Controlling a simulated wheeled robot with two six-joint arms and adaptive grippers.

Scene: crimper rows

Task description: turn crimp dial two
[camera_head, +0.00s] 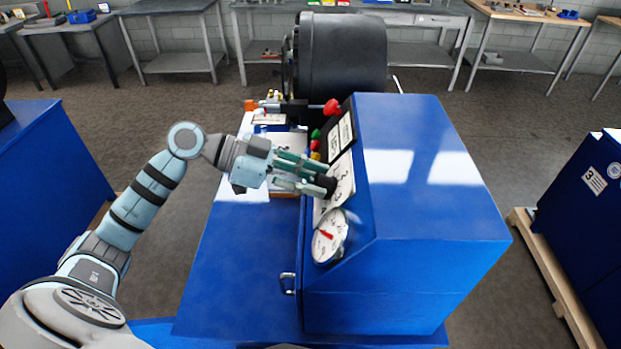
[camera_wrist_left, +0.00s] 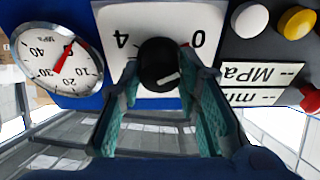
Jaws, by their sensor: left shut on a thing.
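The crimp dial (camera_wrist_left: 158,64) is a round black knob with a white mark, on a white numbered plate (camera_wrist_left: 118,20) in the left wrist view. In the head view the black dial (camera_head: 327,184) sits on the sloped panel of the blue crimper (camera_head: 420,200). My left gripper (camera_head: 318,181) is at the dial, with its green fingers on either side of it. In the left wrist view the fingers (camera_wrist_left: 165,85) are shut on the dial. The white mark lies on the knob's lower right part. My right gripper is not in view.
A pressure gauge with a red needle (camera_head: 328,237) is beside the dial plate. A large dark drum (camera_head: 340,55) stands behind. Another blue machine (camera_head: 590,200) is at the right, with floor between.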

